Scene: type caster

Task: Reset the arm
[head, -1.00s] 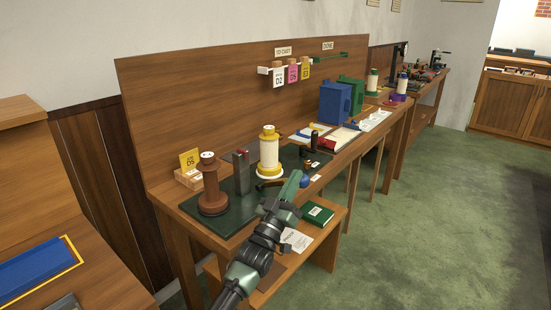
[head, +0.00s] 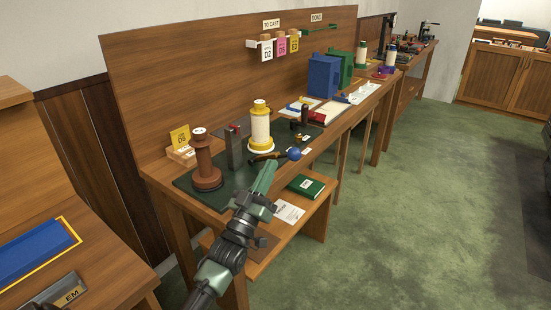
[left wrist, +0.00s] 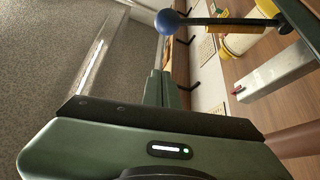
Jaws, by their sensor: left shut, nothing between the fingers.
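My left arm reaches up from the bottom of the head view. Its green gripper (head: 264,178) is shut and empty, in front of the near edge of the wooden bench (head: 235,210). A lever with a blue ball knob (head: 294,154) lies just beyond and to the right of the fingertips, apart from them in the picture. In the left wrist view the closed fingers (left wrist: 163,88) show at the middle, with the blue knob (left wrist: 167,21) above them. My right gripper is not in view.
A brown spool (head: 205,165), a grey post (head: 233,150) and a cream-yellow spool (head: 260,128) stand on the bench. A green book (head: 306,185) and a white paper (head: 288,212) lie on the lower shelf. Green floor (head: 420,210) is open at right.

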